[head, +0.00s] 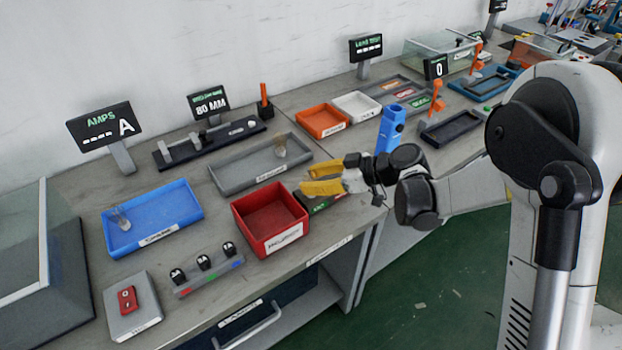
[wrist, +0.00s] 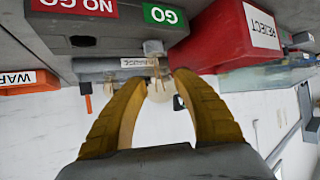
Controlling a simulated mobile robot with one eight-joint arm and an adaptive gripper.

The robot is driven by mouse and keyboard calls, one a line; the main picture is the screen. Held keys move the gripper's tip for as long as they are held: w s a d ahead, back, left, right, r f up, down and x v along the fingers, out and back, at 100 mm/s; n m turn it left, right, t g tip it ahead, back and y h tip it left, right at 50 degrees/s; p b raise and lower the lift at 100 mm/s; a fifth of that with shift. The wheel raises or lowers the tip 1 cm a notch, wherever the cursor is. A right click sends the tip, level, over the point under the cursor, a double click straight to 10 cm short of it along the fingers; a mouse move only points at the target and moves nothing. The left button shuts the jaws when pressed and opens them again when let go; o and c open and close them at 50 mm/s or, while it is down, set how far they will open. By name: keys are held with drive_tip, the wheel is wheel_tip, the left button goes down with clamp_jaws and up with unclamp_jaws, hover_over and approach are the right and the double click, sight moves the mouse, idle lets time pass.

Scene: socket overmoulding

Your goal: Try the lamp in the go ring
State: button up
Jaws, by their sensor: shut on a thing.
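My gripper (head: 322,180) has yellow fingers and is over the near edge of the bench, right of the red bin. In the wrist view the fingers (wrist: 158,88) are closed around a small pale, see-through lamp (wrist: 157,94), largely hidden by them in the head view. The go/no-go gauge (wrist: 100,38) is a grey block with a red NO GO label and a green GO label (wrist: 165,15). A small grey round piece (wrist: 153,47) shows at its GO end; I cannot tell whether this is the ring. The gauge (head: 318,205) is partly hidden under my gripper in the head view.
The red reject bin (head: 256,206) stands close left of my gripper. A grey tray (head: 235,178) behind holds a small clear lamp (head: 280,148). A blue tray (head: 170,196) holds another (head: 120,218). A blue upright holder (head: 392,112) stands just behind my wrist.

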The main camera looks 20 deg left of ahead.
drive_tip(key=shift+f+b, duration=0.45)
drive_tip(key=shift+f, duration=0.1)
drive_tip(key=shift+r, duration=0.1)
idle(0.7)
drive_tip(key=shift+r+p, duration=0.95)
drive_tip(key=shift+r, duration=0.4)
drive_tip(key=shift+r+p, duration=1.9)
drive_tip(key=shift+r, duration=1.1)
